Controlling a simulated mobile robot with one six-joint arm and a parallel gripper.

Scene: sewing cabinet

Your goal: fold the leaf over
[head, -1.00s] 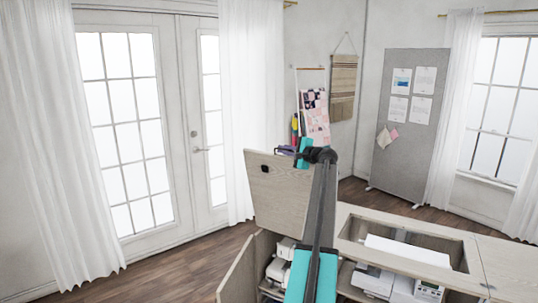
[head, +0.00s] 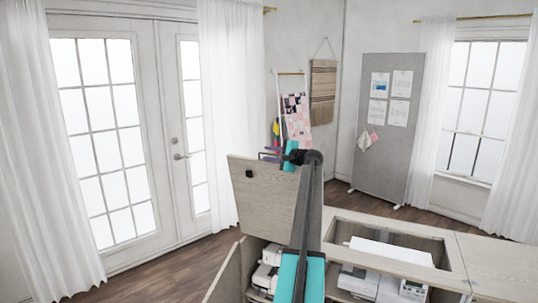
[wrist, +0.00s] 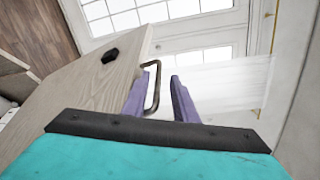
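The leaf (head: 262,190) is a pale wood panel standing up, tilted, at the left end of the sewing cabinet (head: 345,227). It has a black fitting (wrist: 110,55) on its face and a thin bent metal handle (wrist: 153,88) at its edge. My gripper (wrist: 160,88) is at this edge in the wrist view. Its two purple fingers are apart with the handle between them. The handle is close to the left finger; whether they touch I cannot tell. In the head view my arm hides part of the leaf and its right edge.
The cabinet top has a rectangular opening with a white machine (head: 390,250) in it. A lower door (head: 232,270) stands open on the left. A grey pinboard (head: 388,130), a wall hanging (head: 323,92) and curtained glass doors (head: 110,130) stand behind.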

